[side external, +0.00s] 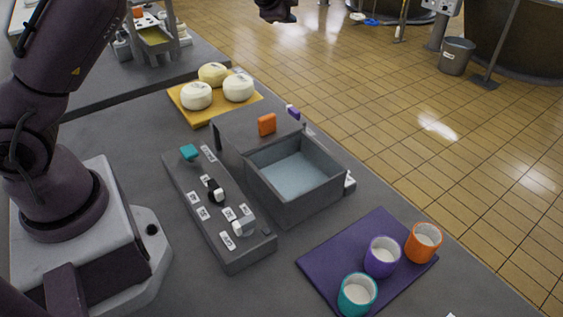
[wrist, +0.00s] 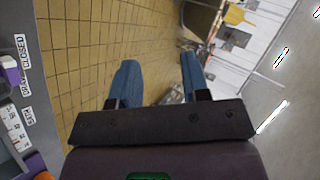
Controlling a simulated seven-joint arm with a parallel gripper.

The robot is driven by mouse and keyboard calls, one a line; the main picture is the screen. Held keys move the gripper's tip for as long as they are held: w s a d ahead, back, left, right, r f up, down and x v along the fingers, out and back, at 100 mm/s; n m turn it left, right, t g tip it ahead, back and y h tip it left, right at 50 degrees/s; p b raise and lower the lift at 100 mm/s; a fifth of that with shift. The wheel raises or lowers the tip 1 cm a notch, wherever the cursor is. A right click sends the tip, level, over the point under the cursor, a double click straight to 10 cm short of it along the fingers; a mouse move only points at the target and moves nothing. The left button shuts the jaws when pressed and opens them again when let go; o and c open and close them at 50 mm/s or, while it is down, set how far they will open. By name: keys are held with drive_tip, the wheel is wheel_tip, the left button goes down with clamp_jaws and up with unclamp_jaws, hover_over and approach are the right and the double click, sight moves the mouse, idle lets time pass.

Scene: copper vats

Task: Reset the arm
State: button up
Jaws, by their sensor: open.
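My gripper (wrist: 158,80) shows in the wrist view with its two blue fingers spread apart and nothing between them. Beyond the fingers are tiled floor and blurred workshop equipment. In the side external view only a dark piece of my arm's end (side external: 278,10) shows at the top edge, high above the bench; the fingers cannot be made out there. My gripper touches nothing that I can see.
The grey bench holds an open grey basin (side external: 293,168), a control panel (side external: 222,225) with a teal knob, and an orange block (side external: 267,124). White cheeses sit on a yellow board (side external: 250,100). Three cups stand on a purple mat (side external: 335,257). Space above the bench is clear.

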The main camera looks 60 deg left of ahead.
drive_tip(key=s+d+r+n+g+y, duration=0.2)
drive_tip(key=s+n+g, duration=0.2)
drive_tip(key=s+n, duration=0.6)
drive_tip(key=s+d+r+h, duration=0.2)
drive_tip(key=s+d+h, duration=0.1)
drive_tip(key=s+d, duration=0.7)
drive_tip(key=s+d+r+g+h, duration=0.1)
drive_tip(key=s+d+h, duration=0.3)
drive_tip(key=s+d, duration=0.5)
drive_tip(key=shift+s+d+r, duration=0.35)
drive_tip(key=shift+s+r, duration=0.45)
drive_tip(key=shift+s, duration=3)
